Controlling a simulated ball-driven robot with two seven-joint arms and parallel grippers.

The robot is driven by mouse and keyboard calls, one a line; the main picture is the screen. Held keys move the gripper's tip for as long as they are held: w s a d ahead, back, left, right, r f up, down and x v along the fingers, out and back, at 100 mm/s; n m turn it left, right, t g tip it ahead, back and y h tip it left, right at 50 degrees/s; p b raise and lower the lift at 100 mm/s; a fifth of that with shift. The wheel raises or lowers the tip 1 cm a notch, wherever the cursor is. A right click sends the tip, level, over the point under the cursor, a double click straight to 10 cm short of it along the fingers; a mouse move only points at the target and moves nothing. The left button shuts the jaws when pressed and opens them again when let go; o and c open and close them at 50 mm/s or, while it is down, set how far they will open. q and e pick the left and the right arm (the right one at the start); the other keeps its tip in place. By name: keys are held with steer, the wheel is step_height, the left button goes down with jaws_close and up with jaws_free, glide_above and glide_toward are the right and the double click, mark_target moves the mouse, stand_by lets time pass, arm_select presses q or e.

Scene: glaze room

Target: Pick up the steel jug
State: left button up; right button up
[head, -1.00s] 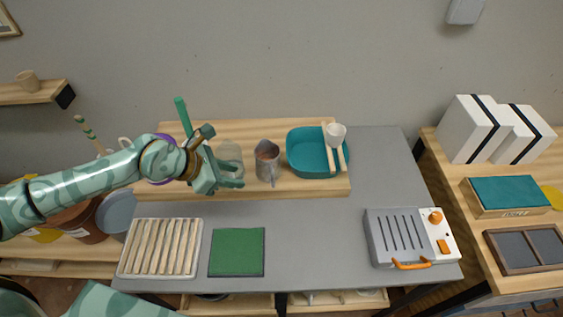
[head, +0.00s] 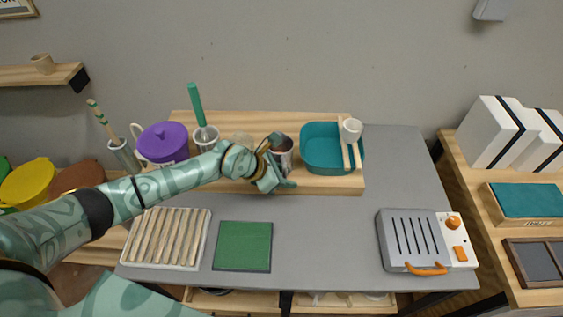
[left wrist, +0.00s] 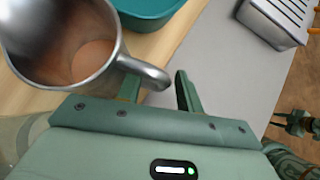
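The steel jug (head: 284,146) stands upright on the wooden board, just beyond my left gripper, which partly hides it in the head view. The left wrist view shows the jug (left wrist: 64,42) close up, with a brownish inside and its handle pointing toward my fingers. My left gripper (head: 284,180) is open. In the left wrist view the left gripper (left wrist: 158,82) has the handle's end between its two fingers, with a gap to the right finger. A dark green shape at the right edge of the left wrist view looks like my right gripper (left wrist: 296,124); its opening is unclear.
A slatted rack (head: 165,240), green mat (head: 243,246) and grey device (head: 420,240) lie in front.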

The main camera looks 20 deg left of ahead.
arm_select(q)
jaws_close()
steer(key=shift+r, duration=0.1)
steer(key=shift+r, duration=0.15)
